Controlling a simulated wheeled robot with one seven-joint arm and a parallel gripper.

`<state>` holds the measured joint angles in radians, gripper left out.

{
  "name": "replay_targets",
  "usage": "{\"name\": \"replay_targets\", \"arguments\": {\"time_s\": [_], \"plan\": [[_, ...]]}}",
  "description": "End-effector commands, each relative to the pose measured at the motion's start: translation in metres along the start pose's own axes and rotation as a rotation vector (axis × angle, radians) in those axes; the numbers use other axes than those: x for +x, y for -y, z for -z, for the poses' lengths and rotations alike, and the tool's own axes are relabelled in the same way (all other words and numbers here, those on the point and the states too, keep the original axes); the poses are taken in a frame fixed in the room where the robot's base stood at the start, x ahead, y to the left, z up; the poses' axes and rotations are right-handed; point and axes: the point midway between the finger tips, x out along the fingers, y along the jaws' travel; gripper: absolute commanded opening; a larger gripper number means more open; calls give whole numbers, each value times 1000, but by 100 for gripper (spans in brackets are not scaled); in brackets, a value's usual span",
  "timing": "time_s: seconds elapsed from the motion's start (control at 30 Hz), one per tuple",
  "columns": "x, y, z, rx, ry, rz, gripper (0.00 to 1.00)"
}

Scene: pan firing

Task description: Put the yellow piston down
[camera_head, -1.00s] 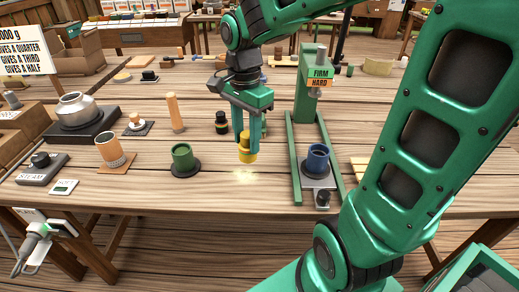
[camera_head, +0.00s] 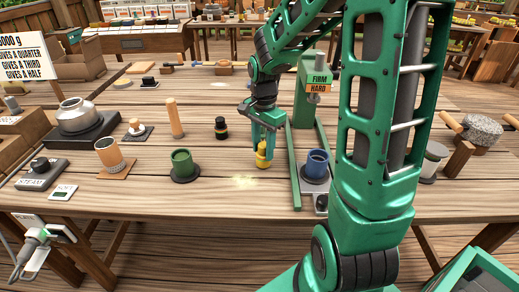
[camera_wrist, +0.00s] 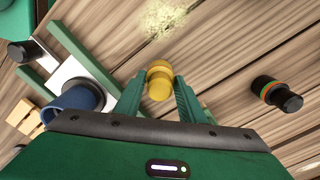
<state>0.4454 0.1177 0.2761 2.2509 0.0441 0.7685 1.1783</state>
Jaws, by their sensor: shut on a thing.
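The yellow piston (camera_head: 264,154) is between the two green fingers of my gripper (camera_head: 268,140), over the middle of the table. It is upright, with its lower end at or just above the boards; I cannot tell if it touches. In the wrist view the yellow piston (camera_wrist: 160,80) shows between the fingertips of my gripper (camera_wrist: 160,92), which are shut on it. My fingers hide part of its sides. A pale yellow powder patch (camera_head: 243,181) lies on the boards in front and to the left.
The blue cup (camera_head: 315,164) stands on the green press base to the right. The green cup (camera_head: 183,164) stands to the left. A black piston with coloured bands (camera_head: 221,128) stands behind left. A tall wooden cylinder (camera_head: 174,122) stands farther left. Bare boards lie around the powder patch.

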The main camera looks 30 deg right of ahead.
Motion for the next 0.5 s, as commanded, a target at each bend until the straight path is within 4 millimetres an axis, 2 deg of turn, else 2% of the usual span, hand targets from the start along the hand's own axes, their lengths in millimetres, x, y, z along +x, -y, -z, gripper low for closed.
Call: {"name": "replay_targets", "arguments": {"time_s": [0.4, 0.43, 0.5], "plan": [[6, 0, 0, -1, 0, 1, 0], [7, 0, 0, -1, 0, 1, 38], [6, 0, 0, -1, 0, 1, 55]]}}
